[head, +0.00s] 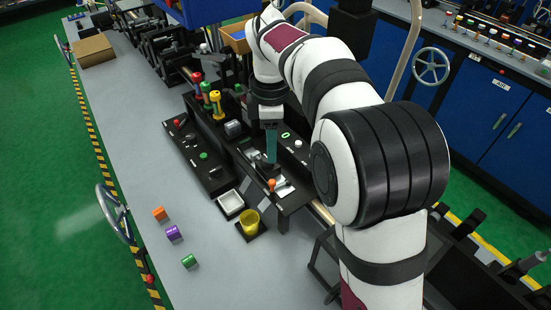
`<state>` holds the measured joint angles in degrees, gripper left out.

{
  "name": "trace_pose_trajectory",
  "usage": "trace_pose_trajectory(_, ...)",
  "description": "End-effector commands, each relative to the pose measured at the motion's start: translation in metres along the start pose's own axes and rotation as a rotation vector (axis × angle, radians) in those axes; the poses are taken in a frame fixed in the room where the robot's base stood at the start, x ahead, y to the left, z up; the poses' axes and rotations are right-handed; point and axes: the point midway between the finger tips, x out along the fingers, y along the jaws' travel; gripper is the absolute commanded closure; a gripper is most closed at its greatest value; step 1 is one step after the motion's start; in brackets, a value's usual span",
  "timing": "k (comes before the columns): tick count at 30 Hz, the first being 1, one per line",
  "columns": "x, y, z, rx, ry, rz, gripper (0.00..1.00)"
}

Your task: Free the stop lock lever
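My gripper (271,158) points down over a black control panel (298,198) near the middle of the head view. Its teal fingers look like one narrow block from here, so I cannot tell whether they are apart. Just below the fingertips is a small orange knob (271,184) beside a pale metal part (285,188). I cannot tell for sure whether this is the stop lock lever, or whether the fingers touch it. My arm hides part of the panel's right side.
Left of the panel is a black box with buttons (205,165). Nearby stand a white tray (230,203), a yellow cup (250,221) and red, yellow and green posts (206,90). Orange (160,214), purple (173,233) and green (189,261) blocks lie on the grey table (130,160).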

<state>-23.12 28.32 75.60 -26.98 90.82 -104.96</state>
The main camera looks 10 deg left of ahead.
Motion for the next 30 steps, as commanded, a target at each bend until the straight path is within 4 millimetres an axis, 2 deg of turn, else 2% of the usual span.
trace_pose_trajectory(1, 0.015, -0.001, 0.000, 0.001, -0.001, -0.007, 0.64)
trace_pose_trajectory(6, 0.064, -0.001, 0.001, 0.002, -0.001, -0.003, 0.64)
trace_pose_trajectory(12, 0.098, 0.000, 0.000, 0.004, 0.001, 0.000, 0.64)
trace_pose_trajectory(18, 0.112, -0.002, 0.000, 0.002, 0.000, -0.007, 0.64)
trace_pose_trajectory(24, 0.112, -0.002, 0.000, 0.002, 0.000, -0.004, 0.64)
trace_pose_trajectory(26, 0.111, -0.001, 0.000, 0.002, 0.000, -0.002, 0.72)
trace_pose_trajectory(30, 0.110, -0.001, 0.000, 0.003, 0.001, -0.001, 0.97)
